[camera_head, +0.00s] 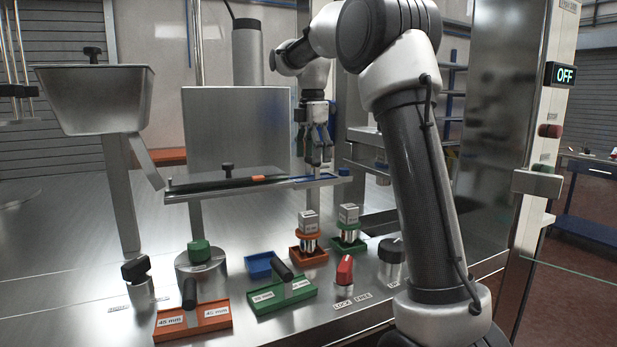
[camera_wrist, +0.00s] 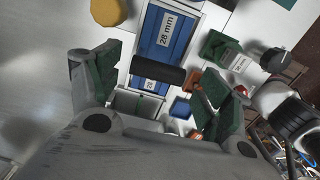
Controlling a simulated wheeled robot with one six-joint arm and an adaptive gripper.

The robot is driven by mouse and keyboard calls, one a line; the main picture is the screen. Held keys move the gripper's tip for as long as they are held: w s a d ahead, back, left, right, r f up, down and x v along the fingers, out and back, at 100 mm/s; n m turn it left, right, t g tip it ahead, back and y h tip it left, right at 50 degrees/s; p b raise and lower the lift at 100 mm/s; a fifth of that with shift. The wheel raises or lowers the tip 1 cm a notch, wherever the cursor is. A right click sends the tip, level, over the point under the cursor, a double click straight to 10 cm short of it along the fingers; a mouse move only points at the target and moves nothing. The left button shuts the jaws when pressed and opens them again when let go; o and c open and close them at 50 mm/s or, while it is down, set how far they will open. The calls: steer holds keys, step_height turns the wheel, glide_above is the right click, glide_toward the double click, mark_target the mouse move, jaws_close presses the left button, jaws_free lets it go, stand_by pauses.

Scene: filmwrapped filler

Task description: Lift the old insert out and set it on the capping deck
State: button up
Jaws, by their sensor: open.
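The insert is a blue piece (camera_wrist: 180,42) with white "28 mm" labels and a black bar handle (camera_wrist: 158,70) across it in the wrist view. In the head view a blue piece (camera_head: 318,181) shows at the right end of the narrow rail, below my gripper. My gripper (camera_head: 318,158) points down over that end, fingers apart. In the wrist view my gripper (camera_wrist: 160,92) has its fingers on either side of the handle's line, with visible gaps and nothing held. Whether they are level with the handle is unclear. The steel deck (camera_head: 75,290) spreads below the rail; no label names a capping deck.
An orange "45 mm" insert (camera_head: 212,315) and a green insert (camera_head: 297,296), both with black handles, lie in front. A blue tray (camera_head: 259,265), two bottle holders (camera_head: 309,255) (camera_head: 350,244) and a red knob (camera_head: 345,270) stand nearby. A hopper (camera_head: 95,100) stands left.

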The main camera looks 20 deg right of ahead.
steer(key=f, duration=0.4)
steer(key=shift+w+a+f, duration=0.1)
steer(key=shift+w+f, duration=0.1)
steer(key=shift+f, duration=0.05)
steer(key=c, duration=0.8)
step_height(320, 180, up, 10)
steer(key=shift+r, duration=0.1)
steer(key=shift+r, duration=1.45)
